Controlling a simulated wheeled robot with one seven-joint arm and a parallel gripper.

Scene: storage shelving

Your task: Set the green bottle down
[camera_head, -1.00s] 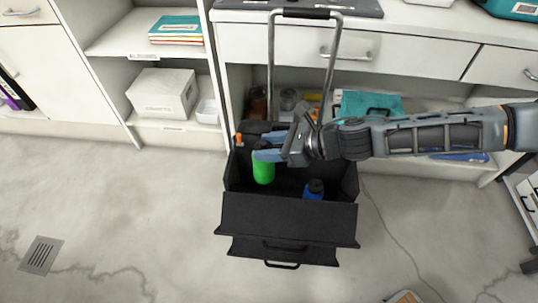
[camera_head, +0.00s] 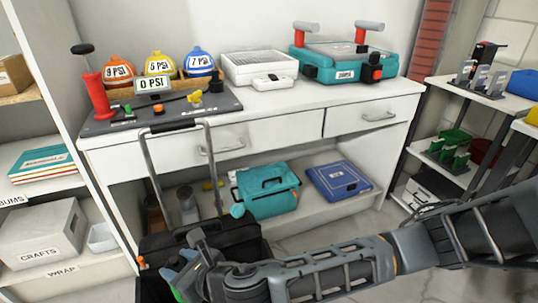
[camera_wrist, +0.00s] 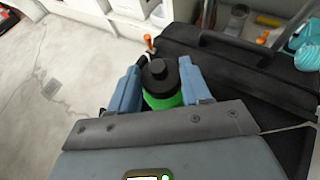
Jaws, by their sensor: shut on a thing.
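The green bottle (camera_wrist: 164,101) has a black cap and stands between the two blue fingers of my gripper (camera_wrist: 160,85) in the wrist view. My gripper is shut on it near its top, beside the black wheeled case. In the head view my gripper (camera_head: 178,272) is at the lower left, and only a green sliver of the bottle (camera_head: 176,295) shows at the frame's bottom edge. The bottle's lower part is hidden, so I cannot tell what is under it.
The black case (camera_head: 235,237) with a tall metal handle (camera_head: 148,170) stands before the white counter (camera_head: 270,145). A teal toolbox (camera_head: 268,193) and a blue case (camera_head: 338,181) lie on the lower shelf. Open floor (camera_wrist: 45,90) shows left of the gripper in the wrist view.

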